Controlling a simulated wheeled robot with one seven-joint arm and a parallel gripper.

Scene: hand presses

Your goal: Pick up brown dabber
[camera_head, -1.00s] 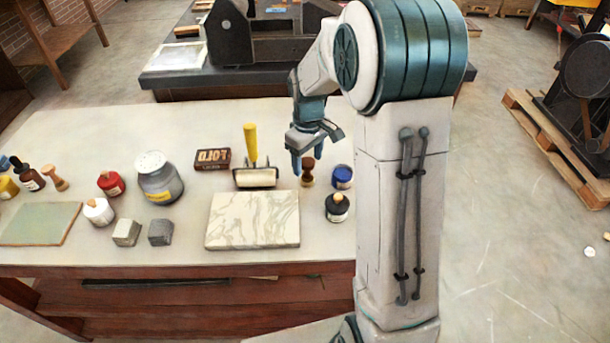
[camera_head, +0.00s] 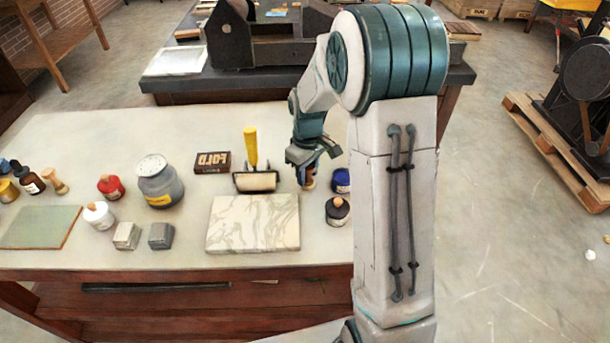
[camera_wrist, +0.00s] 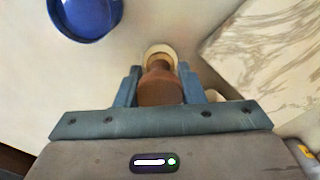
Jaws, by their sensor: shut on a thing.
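The brown dabber (camera_wrist: 160,84) shows in the wrist view between my two fingers, with its brown handle toward me and a pale round end beyond. My gripper (camera_wrist: 159,88) is shut on its brown handle. In the head view my gripper (camera_head: 306,180) points down over the table, right of the roller, and hides most of the dabber. Only a small part of the dabber (camera_head: 309,184) shows at the fingertips. Whether its pale end touches the table I cannot tell.
A blue jar (camera_head: 341,180) and a dark bottle (camera_head: 338,210) stand close right of my gripper. A marble slab (camera_head: 253,222) lies in front. A yellow-handled roller (camera_head: 254,180) is to the left. The table's back left (camera_head: 90,130) is clear.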

